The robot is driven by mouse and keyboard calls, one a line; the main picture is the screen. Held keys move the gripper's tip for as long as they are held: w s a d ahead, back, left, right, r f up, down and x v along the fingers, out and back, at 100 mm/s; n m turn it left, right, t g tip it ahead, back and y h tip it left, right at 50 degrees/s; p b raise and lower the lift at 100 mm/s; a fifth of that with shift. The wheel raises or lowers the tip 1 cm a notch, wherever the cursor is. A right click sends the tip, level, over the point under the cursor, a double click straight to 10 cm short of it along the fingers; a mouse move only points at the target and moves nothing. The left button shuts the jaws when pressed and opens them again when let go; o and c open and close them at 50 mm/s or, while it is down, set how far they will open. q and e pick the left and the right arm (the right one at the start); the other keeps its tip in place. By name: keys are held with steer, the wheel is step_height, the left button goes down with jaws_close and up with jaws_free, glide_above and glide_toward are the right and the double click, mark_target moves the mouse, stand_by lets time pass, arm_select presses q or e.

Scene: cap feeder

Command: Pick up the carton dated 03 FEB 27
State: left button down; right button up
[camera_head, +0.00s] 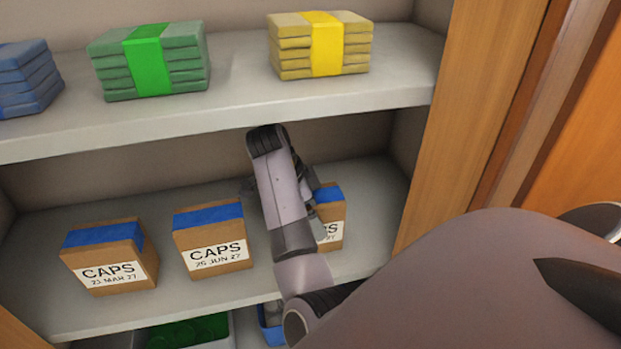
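Three brown cartons with blue tape and white CAPS labels stand on the middle shelf. The left carton (110,257) seems to read 23 MAR 27. The middle carton (212,239) seems to read 25 JUN 27. The right carton (333,218) is partly behind my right arm; only the end of its label shows and its date is hidden. My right gripper (312,194) is at the right carton's left side, mostly hidden behind my wrist. I cannot tell whether it is open or shut, or whether it touches the carton. My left gripper is out of view.
The upper shelf (235,95) holds blue, green (150,60) and yellow (320,45) stacks above my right arm. A wooden side panel (470,120) bounds the shelves at right. Below are a white bin (218,330) with green items and a blue container (270,325).

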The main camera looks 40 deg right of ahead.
steer(key=shift+f, duration=0.1)
steer(key=shift+c, duration=0.3)
steer(key=c, duration=1)
steer(key=shift+c, duration=0.4)
